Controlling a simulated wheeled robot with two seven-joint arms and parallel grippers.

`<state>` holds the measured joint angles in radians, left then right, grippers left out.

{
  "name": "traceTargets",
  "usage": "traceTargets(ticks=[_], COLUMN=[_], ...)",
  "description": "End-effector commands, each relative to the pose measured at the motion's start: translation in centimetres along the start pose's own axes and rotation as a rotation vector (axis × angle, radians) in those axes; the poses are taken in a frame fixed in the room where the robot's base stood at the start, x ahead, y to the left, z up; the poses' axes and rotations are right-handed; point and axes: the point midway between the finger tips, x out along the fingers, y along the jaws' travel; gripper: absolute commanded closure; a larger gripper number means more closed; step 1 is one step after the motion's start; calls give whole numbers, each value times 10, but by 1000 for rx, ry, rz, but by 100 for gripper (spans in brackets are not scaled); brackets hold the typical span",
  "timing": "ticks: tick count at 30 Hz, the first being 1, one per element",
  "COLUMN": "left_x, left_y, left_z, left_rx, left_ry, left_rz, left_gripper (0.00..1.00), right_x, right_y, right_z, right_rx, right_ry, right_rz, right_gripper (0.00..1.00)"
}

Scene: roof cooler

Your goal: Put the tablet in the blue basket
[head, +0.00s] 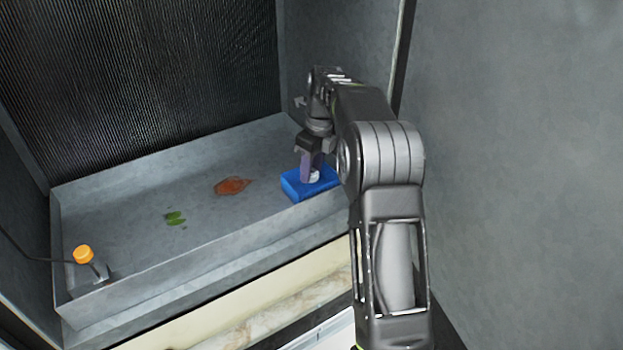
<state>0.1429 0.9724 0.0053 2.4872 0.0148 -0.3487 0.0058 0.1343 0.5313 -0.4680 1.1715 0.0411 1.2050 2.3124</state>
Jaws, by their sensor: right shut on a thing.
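The blue basket (296,191) sits in the right part of the grey metal pan, near its front wall. My right gripper (311,158) is directly above the basket, pointing down, shut on a small purple-grey piece, which looks like the tablet (306,168). The piece's lower end is at or just inside the basket's top; I cannot tell whether it touches the basket. A small whitish patch shows beside that end. My forearm hides the right side of the basket. My left gripper is not in view.
The grey pan (130,193) has raised walls. An orange-brown leaf-like thing (233,186) and green leaves (175,218) lie on its floor. An orange-capped fitting (83,254) stands at the front left. Dark ribbed panel behind; grey wall (520,180) to the right.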

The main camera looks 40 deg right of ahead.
Motion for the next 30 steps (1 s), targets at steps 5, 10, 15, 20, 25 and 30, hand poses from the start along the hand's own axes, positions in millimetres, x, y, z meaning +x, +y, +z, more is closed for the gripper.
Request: traceTargets(ticks=[5,10,15,20,25,30], left_x=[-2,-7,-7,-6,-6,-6], left_y=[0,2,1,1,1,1], left_z=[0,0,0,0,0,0], left_rx=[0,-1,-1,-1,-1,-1], left_ry=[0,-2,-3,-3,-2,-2], left_rz=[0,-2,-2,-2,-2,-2], left_gripper=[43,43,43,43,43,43], right_x=[7,29,37,37,40,40], right_y=[0,0,0,0,0,0], right_z=[-1,-5,-6,-6,-6,-6], right_rx=[1,2,0,0,0,0], right_ry=[1,1,-1,-1,0,0], right_rz=[1,1,0,0,0,0], right_gripper=[100,100,100,100,61,47])
